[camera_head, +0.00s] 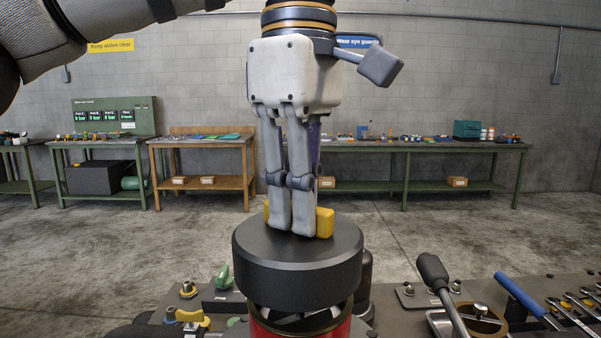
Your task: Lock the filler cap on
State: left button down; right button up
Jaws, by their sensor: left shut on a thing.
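The filler cap (297,265) is a wide black disc with a yellow grip bar (324,222) on top. It sits above a red cylindrical body (300,328) at the bottom centre, with a dark gap and struts showing between them. I cannot tell whether the cap is seated. My left gripper (292,222) points straight down over the cap and is shut on the yellow bar. The fingers hide the middle of the bar. My right gripper is not in view.
On the bench in front stand a black-knobbed lever (440,285), a blue-handled tool (525,296), a yellow-topped fitting (190,318) and a green part (223,278), close around the red body. Work tables (440,147) line the far wall, with open floor before them.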

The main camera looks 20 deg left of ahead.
pick_arm(q)
jog(key=shift+w+f, duration=0.15)
jog(key=shift+f, duration=2.8)
jog(key=shift+d+f, duration=0.1)
jog(key=shift+f, duration=0.35)
jog(key=c, duration=1.1)
grip_release()
